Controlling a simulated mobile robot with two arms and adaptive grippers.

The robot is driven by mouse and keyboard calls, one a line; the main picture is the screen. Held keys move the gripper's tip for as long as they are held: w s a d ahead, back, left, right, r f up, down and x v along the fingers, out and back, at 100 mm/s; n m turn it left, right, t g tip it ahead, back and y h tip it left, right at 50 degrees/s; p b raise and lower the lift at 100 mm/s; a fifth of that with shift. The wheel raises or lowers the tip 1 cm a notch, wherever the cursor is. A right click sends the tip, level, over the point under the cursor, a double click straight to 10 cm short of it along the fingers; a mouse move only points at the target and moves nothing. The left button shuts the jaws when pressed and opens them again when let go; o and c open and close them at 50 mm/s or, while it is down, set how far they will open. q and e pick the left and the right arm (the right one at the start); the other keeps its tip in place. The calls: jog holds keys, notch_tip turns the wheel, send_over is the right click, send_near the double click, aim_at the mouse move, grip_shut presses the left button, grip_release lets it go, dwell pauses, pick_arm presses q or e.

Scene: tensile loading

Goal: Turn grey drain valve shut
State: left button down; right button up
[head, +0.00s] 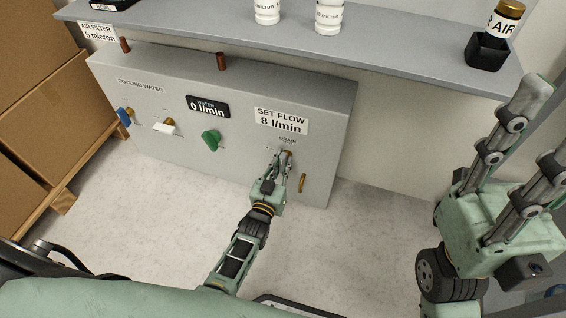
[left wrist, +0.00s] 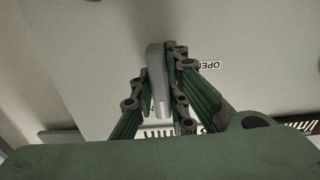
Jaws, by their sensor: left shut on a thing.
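The grey drain valve handle (left wrist: 156,75) shows in the left wrist view as a flat grey lever between my fingers. My left gripper (left wrist: 160,85) is shut on it, with fingers on both sides. In the head view my left gripper (head: 280,160) is at the panel's lower right, under the DRAIN label (head: 288,141), and mostly hides the handle. An OPEN label (left wrist: 206,66) is partly visible beside the fingers in the wrist view. My right gripper (head: 548,130) is raised at the right of the head view, its fingers apart and empty.
The grey panel (head: 230,95) also carries a blue handle (head: 124,117), a white handle (head: 164,128) and a green handle (head: 210,139). A shelf (head: 400,70) with white bottles runs above. Boxes (head: 50,110) stand left.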

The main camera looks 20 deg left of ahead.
dwell(0.3)
pick_arm(q)
jog(key=c, duration=1.7)
grip_release()
jog(key=s, duration=1.2)
jog(key=shift+a, duration=0.2)
